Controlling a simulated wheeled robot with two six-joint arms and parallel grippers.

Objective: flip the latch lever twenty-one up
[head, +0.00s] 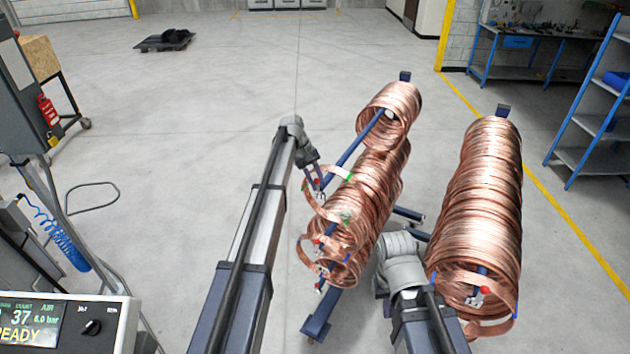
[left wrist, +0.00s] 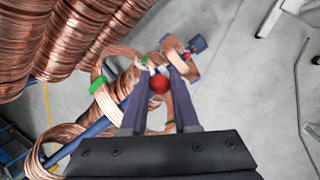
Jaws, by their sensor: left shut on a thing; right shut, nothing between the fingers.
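A latch lever with a red knob (head: 316,182) sits on the left blue bar rack beside the copper coils. My left gripper (head: 321,191) is at this lever. In the left wrist view the red knob (left wrist: 159,84) lies between the two dark fingers of the left gripper (left wrist: 160,78), which are shut on it. Other red-knobbed levers show lower on the same rack, one at mid-height (head: 317,241) and one near the bottom (head: 319,288). No lever number is readable. My right arm reaches in between the racks, and its gripper is hidden.
Copper coils hang on the left rack (head: 345,155), with loose bands and green tape around the levers. A second coil stack (head: 488,180) stands to the right, with its own red-knobbed lever (head: 484,290). A control panel (head: 60,325) is at lower left.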

